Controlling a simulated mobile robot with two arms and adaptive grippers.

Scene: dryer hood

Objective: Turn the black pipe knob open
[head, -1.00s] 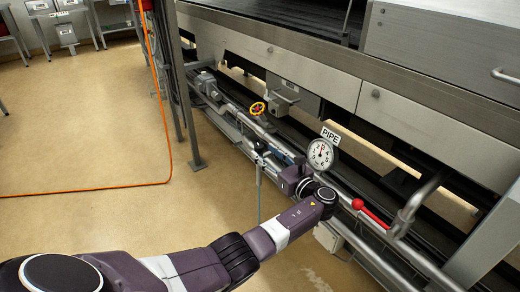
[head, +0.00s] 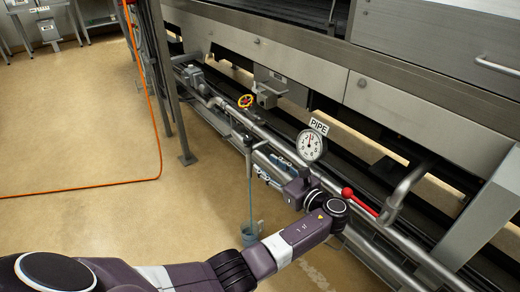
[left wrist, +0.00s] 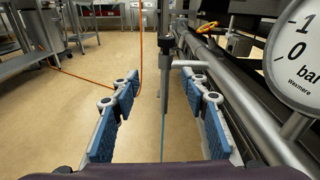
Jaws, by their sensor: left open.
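A slim upright pipe fitting (head: 248,165) hangs from the pipework left of the gauge in the head view. Its dark top, which seems to be the black knob (head: 247,139), is small there. My right gripper is not in view.
A pressure gauge (head: 311,147) under a PIPE sign (head: 319,127) stands close above my left wrist.

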